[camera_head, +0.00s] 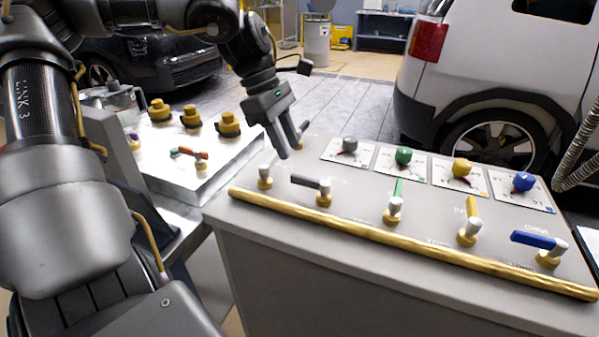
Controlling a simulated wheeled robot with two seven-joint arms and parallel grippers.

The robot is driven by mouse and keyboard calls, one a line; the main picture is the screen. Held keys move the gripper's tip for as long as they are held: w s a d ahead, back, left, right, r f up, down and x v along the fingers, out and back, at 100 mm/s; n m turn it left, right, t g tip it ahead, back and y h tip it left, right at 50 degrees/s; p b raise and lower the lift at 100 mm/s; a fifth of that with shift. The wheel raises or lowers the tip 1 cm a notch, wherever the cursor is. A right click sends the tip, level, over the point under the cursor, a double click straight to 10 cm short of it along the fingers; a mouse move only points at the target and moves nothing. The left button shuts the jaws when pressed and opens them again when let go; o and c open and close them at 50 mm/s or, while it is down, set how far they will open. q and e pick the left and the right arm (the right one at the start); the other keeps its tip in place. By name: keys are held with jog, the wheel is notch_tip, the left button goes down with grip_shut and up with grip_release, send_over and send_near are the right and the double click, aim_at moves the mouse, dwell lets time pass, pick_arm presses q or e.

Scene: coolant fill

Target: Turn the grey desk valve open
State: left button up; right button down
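The grey desk valve (310,183) stands on the sloped desk top, second from the left in the front row. It has a brass base, a pale hub and a dark grey lever pointing left. My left gripper (292,152) reaches down from the upper left, behind and above this valve and apart from it. Its two fingers show a narrow gap and hold nothing that I can see. My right gripper is not in view.
Green (396,200), yellow (470,222) and blue (538,244) levers stand to the right. A leverless-looking fitting (265,178) is at left. Coloured knobs on plates line the back. A yellow rail (400,242) edges the desk front. A side unit (185,180) stands left.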

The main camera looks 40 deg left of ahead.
aim_at(303, 177)
pick_arm(q)
jog(key=x, duration=0.6)
jog(key=shift+w+d+f, duration=0.1)
jog(key=shift+d+f, duration=0.05)
jog(key=shift+f, duration=0.1)
jog(key=shift+d+f, duration=0.15)
jog(key=shift+d, duration=0.2)
jog(key=shift+a, duration=0.1)
jog(key=shift+c, duration=0.4)
grip_shut()
